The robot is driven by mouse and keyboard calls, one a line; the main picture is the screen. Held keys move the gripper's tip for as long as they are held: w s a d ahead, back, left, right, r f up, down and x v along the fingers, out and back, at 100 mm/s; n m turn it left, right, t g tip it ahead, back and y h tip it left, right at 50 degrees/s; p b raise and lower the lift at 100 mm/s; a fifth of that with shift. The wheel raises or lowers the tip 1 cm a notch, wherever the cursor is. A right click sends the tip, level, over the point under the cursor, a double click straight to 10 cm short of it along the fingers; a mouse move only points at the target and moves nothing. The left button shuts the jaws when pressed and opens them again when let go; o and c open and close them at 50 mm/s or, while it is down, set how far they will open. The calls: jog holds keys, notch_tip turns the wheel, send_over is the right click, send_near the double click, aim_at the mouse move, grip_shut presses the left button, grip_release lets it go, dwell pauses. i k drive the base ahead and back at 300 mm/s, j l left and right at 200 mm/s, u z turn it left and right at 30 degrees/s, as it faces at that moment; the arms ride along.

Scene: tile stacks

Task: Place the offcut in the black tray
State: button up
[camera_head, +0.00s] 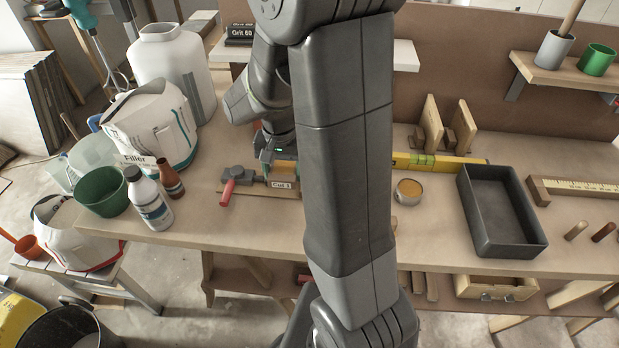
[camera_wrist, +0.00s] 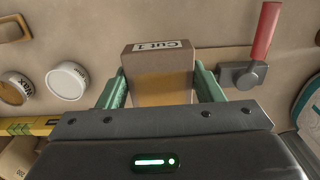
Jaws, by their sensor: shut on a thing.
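The offcut is a small wooden block with a white "Cut" label; it shows in the head view (camera_head: 284,186) and the wrist view (camera_wrist: 158,60). My gripper (camera_wrist: 160,84) is shut on it, with one green finger on each side. In the head view my gripper (camera_head: 279,168) is low over the bench, partly hidden by my arm. The block is beside the red-handled clamp; I cannot tell whether it touches the bench. The black tray (camera_head: 515,249) stands at the right of the bench, open and empty.
The clamp (camera_head: 239,180) shows in the wrist view (camera_wrist: 240,75). A yellow level (camera_head: 440,162) and a round tin (camera_head: 408,191) lie between gripper and tray. Bottles (camera_head: 149,200) stand left. Wooden pegs (camera_head: 604,232) and a ruler (camera_head: 575,189) lie right of the tray.

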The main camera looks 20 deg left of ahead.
aim_at(493, 215)
jog(key=i+l, duration=0.1)
jog(key=l, duration=2.7)
jog(key=i, duration=0.05)
